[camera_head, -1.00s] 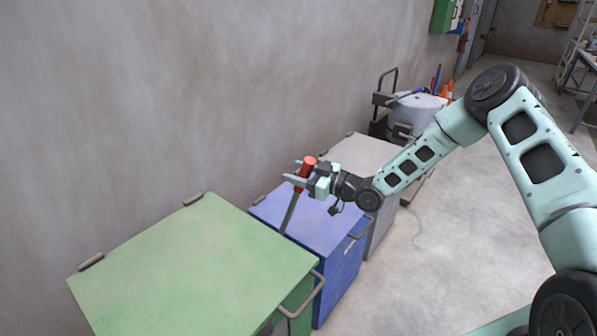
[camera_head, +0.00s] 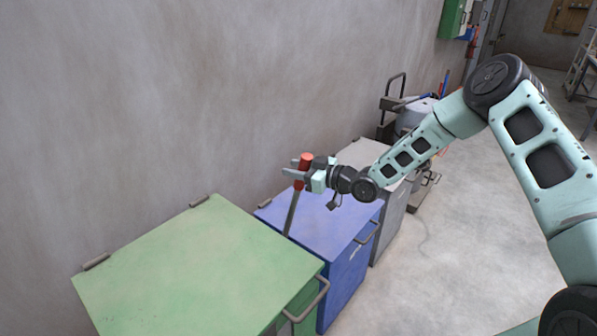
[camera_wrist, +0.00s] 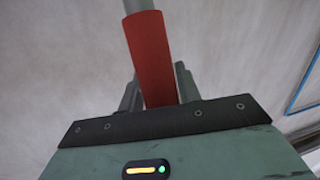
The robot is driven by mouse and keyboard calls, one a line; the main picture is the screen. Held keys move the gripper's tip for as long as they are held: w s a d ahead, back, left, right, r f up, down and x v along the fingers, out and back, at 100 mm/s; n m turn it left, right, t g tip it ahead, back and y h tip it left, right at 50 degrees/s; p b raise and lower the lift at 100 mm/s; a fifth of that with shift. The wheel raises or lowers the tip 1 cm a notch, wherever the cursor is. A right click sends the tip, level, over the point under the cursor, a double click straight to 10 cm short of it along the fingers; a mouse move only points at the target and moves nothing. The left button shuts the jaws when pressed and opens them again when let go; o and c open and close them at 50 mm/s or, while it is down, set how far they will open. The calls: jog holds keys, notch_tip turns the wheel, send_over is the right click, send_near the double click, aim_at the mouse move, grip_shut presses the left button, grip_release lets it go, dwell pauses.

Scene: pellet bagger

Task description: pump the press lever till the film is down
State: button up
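The press lever is a grey rod (camera_head: 293,213) with a red grip (camera_head: 306,160) on top. It rises between the green cabinet and the blue cabinet and leans slightly to the right; its foot is hidden. My gripper (camera_head: 293,170) is at the red grip, with its fingers on both sides and their tips reaching past it. In the wrist view the red grip (camera_wrist: 150,58) sits between the two fingers (camera_wrist: 157,90), and it looks clasped. No film can be made out.
The green cabinet (camera_head: 195,265) is in front, the blue cabinet (camera_head: 335,225) behind it, and a grey cabinet (camera_head: 392,215) further back. All stand along the grey wall (camera_head: 150,110). A cart (camera_head: 390,105) is beyond them. The floor (camera_head: 430,280) on the right is clear.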

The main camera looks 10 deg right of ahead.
jog(key=shift+o, duration=1.1)
jog(key=shift+w+a, duration=0.15)
jog(key=shift+s+d, duration=0.2)
jog(key=b+v, duration=0.4)
jog(key=v, duration=1.3)
